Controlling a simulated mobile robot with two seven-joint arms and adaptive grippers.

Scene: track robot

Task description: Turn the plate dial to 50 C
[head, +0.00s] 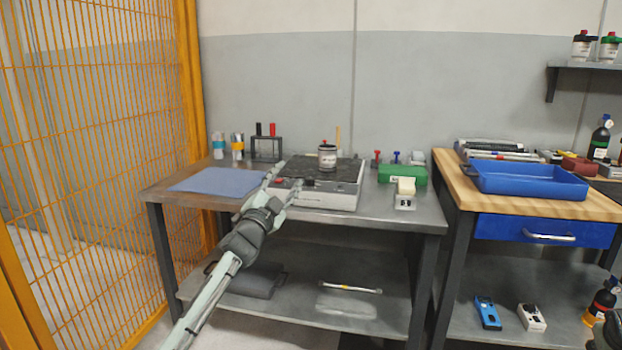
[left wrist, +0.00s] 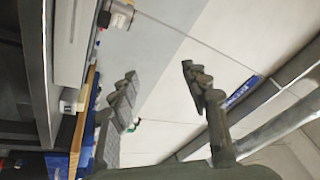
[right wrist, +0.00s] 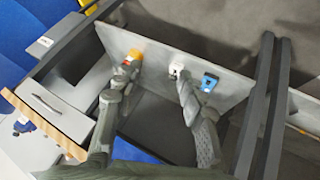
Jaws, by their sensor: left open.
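The hot plate (head: 330,196) is a pale box with a black top on the left table. A dark-lidded jar (head: 327,157) stands on it. Small red and dark controls show on its front; the dial (head: 309,182) is too small to read. My left gripper (head: 284,182) is open at the plate's front left corner, partly hiding that corner; contact cannot be told. In the left wrist view its fingers (left wrist: 160,75) are apart with nothing between them, and the plate's pale side (left wrist: 72,45) lies to the left. My right gripper (right wrist: 156,76) is open and empty in the right wrist view.
A blue mat (head: 218,181) lies left of the plate. A tube rack (head: 266,148) stands behind it. A green box (head: 402,174) and a small white device (head: 405,201) are to the right. An orange mesh fence (head: 95,150) bounds the left. A blue tray (head: 525,184) sits on the wooden bench.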

